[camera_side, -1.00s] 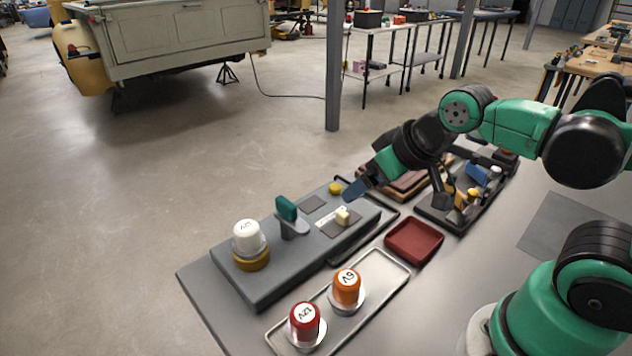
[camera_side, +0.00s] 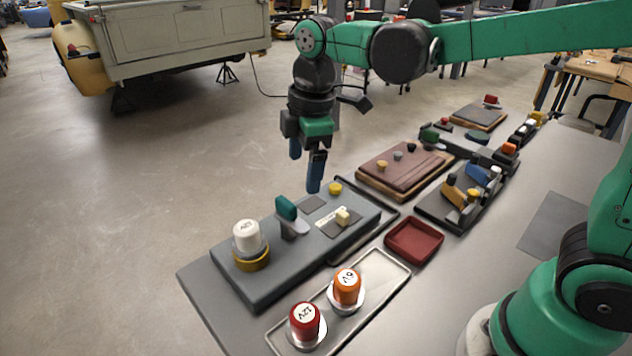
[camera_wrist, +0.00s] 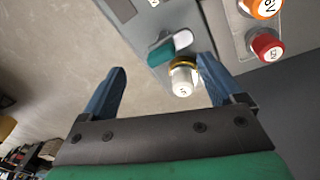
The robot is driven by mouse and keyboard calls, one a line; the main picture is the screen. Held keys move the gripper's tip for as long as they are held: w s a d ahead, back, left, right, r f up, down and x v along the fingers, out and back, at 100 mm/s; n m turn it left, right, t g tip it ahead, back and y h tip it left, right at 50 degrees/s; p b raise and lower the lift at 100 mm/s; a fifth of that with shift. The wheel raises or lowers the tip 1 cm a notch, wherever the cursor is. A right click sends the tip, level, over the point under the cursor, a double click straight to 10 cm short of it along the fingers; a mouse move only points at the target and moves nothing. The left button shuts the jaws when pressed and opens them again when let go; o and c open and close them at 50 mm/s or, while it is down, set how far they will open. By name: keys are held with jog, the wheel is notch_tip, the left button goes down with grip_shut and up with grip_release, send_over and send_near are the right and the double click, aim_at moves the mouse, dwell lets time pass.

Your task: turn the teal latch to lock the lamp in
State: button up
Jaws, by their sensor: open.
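The teal latch (camera_side: 287,210) stands on the grey block (camera_side: 240,283), with a pale grey arm at its foot. In the wrist view the teal latch (camera_wrist: 161,53) lies beyond my fingers. The white lamp (camera_side: 247,236) stands upright in a yellow ring (camera_side: 252,262) on the same block, left of the latch. In the wrist view the white lamp (camera_wrist: 182,81) shows near the right finger, with the latch's pale arm close to it. My gripper (camera_side: 304,168) is open, empty and pointing down, above the block's back edge, apart from the latch. It also shows in the wrist view (camera_wrist: 158,85).
A metal tray (camera_side: 378,262) in front holds an orange lamp (camera_side: 347,286) and a red lamp (camera_side: 304,322). A red dish (camera_side: 414,240) lies to its right. A yellow button (camera_side: 335,188) and a cream switch (camera_side: 343,216) sit on the block. Brown and black boards with parts stand further right.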

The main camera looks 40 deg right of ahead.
aim_at(286, 201)
jog(key=w+n, duration=0.1)
jog(key=w+a+f+n+g, duration=0.1)
jog(key=n, duration=0.1)
jog(key=shift+a+f, duration=0.1)
jog(key=shift+a, duration=0.2)
jog(key=shift+w+a+f+n+g, duration=0.15)
jog(key=shift+a+f+n+g, duration=0.15)
jog(key=shift+n, duration=0.4)
jog(key=shift+f, duration=2.75)
jog(key=c, duration=1.3)
